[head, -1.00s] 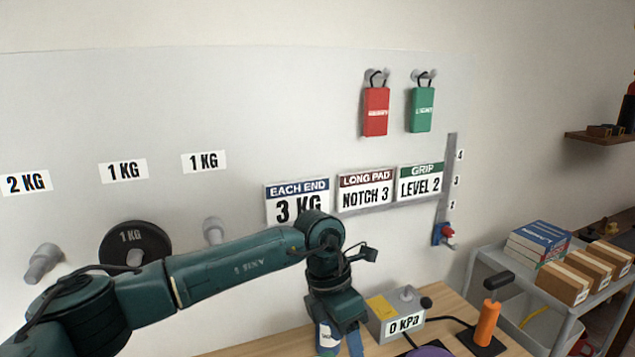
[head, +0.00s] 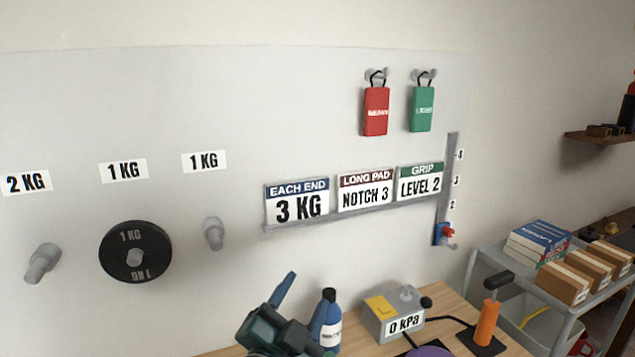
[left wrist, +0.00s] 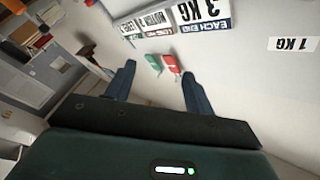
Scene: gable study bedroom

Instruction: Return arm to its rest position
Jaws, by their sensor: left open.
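My left gripper (head: 308,288) is low in the middle of the head view, its two blue fingers pointing up and spread apart. It is open and empty. The rest of my left arm is below the picture edge. In the left wrist view its fingers (left wrist: 158,70) stand apart with only the wall, the signs and the hanging tags beyond them. A blue bottle (head: 332,334) with a white label stands upright on the desk, just right of the gripper and partly hidden by its finger. I cannot tell whether they touch. My right gripper is not in view.
A black disc (head: 135,252) hangs on a wall peg. A grey cart (head: 483,258) with boxes is at right. The space before the wall board is free.

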